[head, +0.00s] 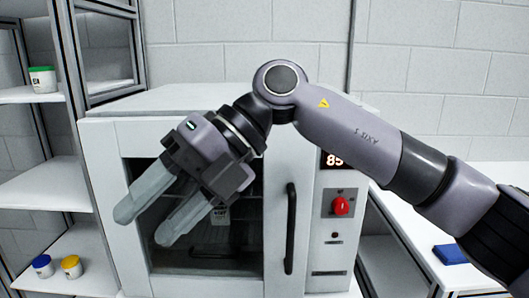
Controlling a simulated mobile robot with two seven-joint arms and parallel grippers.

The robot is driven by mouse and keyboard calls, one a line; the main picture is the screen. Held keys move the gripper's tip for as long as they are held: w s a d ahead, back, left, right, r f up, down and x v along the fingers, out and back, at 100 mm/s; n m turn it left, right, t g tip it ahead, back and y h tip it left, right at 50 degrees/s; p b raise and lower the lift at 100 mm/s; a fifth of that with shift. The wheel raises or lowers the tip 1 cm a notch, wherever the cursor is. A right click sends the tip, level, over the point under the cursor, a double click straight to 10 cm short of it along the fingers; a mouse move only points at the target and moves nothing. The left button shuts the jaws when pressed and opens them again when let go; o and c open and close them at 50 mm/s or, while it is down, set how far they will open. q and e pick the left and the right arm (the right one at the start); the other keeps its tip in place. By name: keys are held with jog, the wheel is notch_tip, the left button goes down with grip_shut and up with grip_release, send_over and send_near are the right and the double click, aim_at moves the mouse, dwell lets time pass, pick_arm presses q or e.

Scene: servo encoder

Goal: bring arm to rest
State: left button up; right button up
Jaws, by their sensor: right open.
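My right arm reaches in from the right edge, bends at a joint above the oven, and points down to the left. My right gripper (143,222) is open, its two grey fingers apart with nothing between them. It hangs in front of the white oven (200,99), over the dark glass of its door. The oven door appears shut, and its black handle (290,228) stands to the right of the fingers. My left gripper is not in view.
A red knob (341,206) and a partly covered display are on the oven's right panel. Shelves at left hold a green-lidded jar (42,79), a blue-lidded jar (42,266) and a yellow-lidded jar (71,267). A blue block (450,254) lies on the white counter (425,235) at right.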

jog(key=w+d+f+m+t+y, duration=0.1)
jog(key=w+d+f+m+t, duration=0.35)
jog(key=f+m+t, duration=0.5)
jog(key=w+d+f+m+t+y, duration=0.25)
jog(key=d+f+m+t, duration=0.3)
jog(key=m, duration=0.75)
jog(key=w+d+f+m+t+y, duration=0.1)
jog(key=w+d+f+m+t, duration=0.4)
jog(key=m+t, duration=0.45)
jog(key=s+d+f+m+g+h, duration=0.2)
jog(key=s+d+f+m+h, duration=0.25)
jog(key=f, duration=0.45)
jog(key=s+d+f+m+g+h, duration=0.2)
jog(key=s+d+f+m+h, duration=0.15)
jog(key=d+f, duration=0.4)
jog(key=s+d+f+m+g+h, duration=0.1)
jog(key=s+d+f+g+h, duration=0.2)
jog(key=s+f, duration=0.9)
jog(key=shift+s+d+f+g, duration=0.15)
jog(key=shift+s+d+g, duration=0.1)
jog(key=shift+d+g, duration=0.65)
